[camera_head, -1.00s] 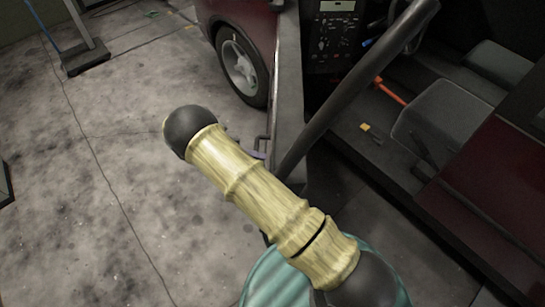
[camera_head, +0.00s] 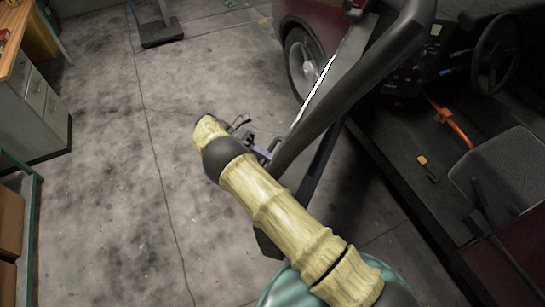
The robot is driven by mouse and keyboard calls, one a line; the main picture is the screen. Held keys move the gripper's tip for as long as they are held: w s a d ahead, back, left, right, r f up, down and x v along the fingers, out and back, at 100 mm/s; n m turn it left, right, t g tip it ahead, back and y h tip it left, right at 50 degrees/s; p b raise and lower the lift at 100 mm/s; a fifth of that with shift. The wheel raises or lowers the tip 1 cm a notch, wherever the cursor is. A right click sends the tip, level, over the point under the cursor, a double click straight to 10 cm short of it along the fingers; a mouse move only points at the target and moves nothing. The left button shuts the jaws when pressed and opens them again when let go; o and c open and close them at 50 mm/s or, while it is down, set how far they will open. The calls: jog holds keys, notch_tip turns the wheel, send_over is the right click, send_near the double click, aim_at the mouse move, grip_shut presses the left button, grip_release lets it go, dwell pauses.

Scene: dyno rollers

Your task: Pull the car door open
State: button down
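The car door (camera_head: 352,86) stands open, swung out from the dark red car (camera_head: 300,12). I see it nearly edge-on, with its thick black window frame slanting toward me. The car's interior shows through the open doorway. My arm reaches forward from the bottom of the view. My gripper (camera_head: 262,150) is a small dark shape at the door's near edge, just beyond my arm's bend. It is partly hidden by my arm, so I cannot tell whether its fingers are closed on the door.
The front wheel (camera_head: 306,64) is behind the door. A seat (camera_head: 500,170), a steering wheel (camera_head: 496,52) and an orange lever (camera_head: 452,124) are inside the car. A drawer cabinet (camera_head: 35,105) stands at the left. The concrete floor (camera_head: 110,190) left of my arm is clear.

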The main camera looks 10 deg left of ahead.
dwell(0.3)
jog(key=c, duration=1.4)
grip_release()
jog(key=shift+w+f, duration=0.1)
jog(key=shift+w, duration=0.05)
jog(key=shift+d, duration=0.1)
